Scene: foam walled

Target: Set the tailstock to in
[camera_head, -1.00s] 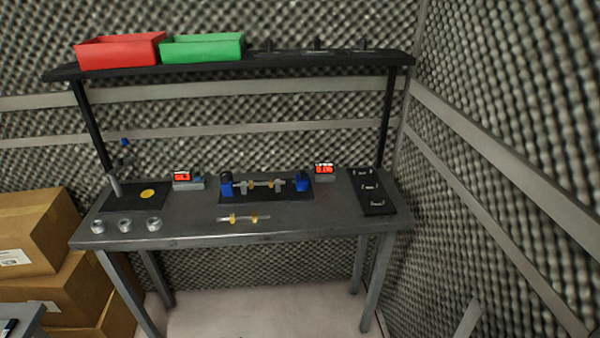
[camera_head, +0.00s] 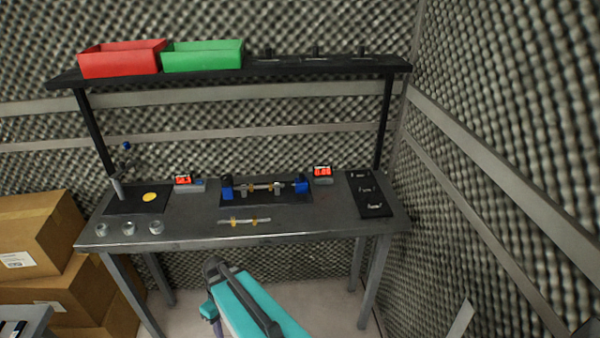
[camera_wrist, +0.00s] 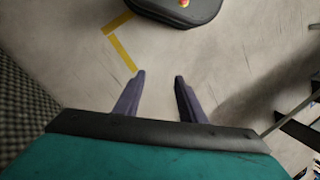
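A bench fixture with a black base plate (camera_head: 265,199) sits at the middle of the grey workbench. It has a blue block (camera_head: 227,190) at its left end and another blue block (camera_head: 300,187) at its right end, which looks like the tailstock. A shaft with brass-coloured rings (camera_head: 262,187) lies between them. Whether its end touches the right block is too small to tell. My gripper (camera_wrist: 159,80) is open and empty in the wrist view, over bare floor. My teal arm shows at the bottom of the head view, in front of the bench and away from the fixture.
A second shaft (camera_head: 244,220) lies in front of the fixture. Small red displays (camera_head: 183,180) (camera_head: 322,171) stand on both sides. Several metal cylinders (camera_head: 129,227) stand front left, a black tray (camera_head: 370,194) right. A shelf with red (camera_head: 122,62) and green (camera_head: 202,57) bins hangs above.

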